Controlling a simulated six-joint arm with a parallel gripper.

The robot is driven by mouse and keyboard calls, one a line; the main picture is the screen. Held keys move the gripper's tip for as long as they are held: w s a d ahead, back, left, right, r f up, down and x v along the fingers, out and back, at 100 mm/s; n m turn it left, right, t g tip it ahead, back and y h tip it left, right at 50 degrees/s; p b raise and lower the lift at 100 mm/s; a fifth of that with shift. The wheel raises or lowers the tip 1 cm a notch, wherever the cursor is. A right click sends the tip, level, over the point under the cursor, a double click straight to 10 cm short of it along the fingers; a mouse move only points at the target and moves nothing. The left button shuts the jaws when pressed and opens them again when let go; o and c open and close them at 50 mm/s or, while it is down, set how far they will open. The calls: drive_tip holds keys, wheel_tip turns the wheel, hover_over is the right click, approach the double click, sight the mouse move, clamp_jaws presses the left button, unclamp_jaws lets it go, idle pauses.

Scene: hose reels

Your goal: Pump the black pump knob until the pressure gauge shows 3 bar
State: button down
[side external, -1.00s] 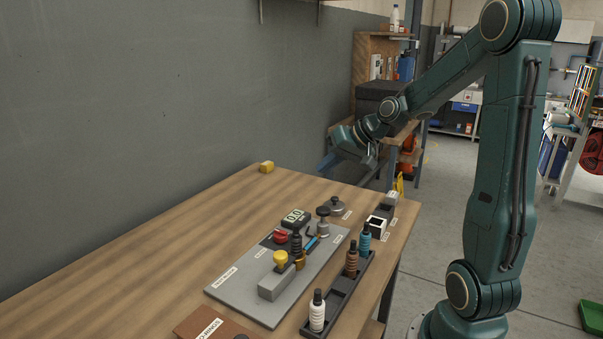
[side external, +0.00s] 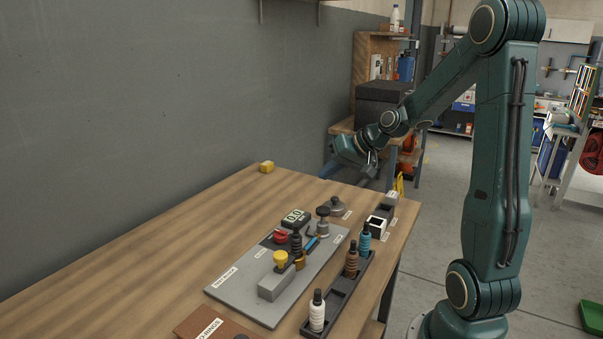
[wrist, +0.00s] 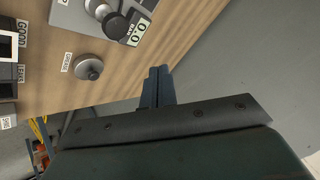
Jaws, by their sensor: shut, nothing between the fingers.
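The black pump knob (side external: 323,211) sits upright on a silver pump body at the far right end of the grey panel (side external: 232,287). It also shows near the top edge of the wrist view (wrist: 116,27). The pressure gauge (side external: 295,216) beside it reads 0.0; part of it is seen in the wrist view (wrist: 137,34). My gripper (side external: 328,168) is above the far end of the table, beyond the knob and apart from it. In the wrist view its fingers (wrist: 157,72) are together with nothing between them.
A round grey metal piece (side external: 336,207) lies beyond the panel. A red knob (side external: 281,236), a yellow cap (side external: 280,257) and a dark ribbed fitting (side external: 296,243) stand on the panel. A black rack (side external: 338,295) of bottles lies right. The table's left side is mostly clear.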

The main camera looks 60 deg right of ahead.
sight(323, 209)
drive_tip(key=shift+f, duration=3.4)
drive_tip(key=shift+f, duration=1.75)
idle(1.8)
drive_tip(key=shift+r, duration=1.75)
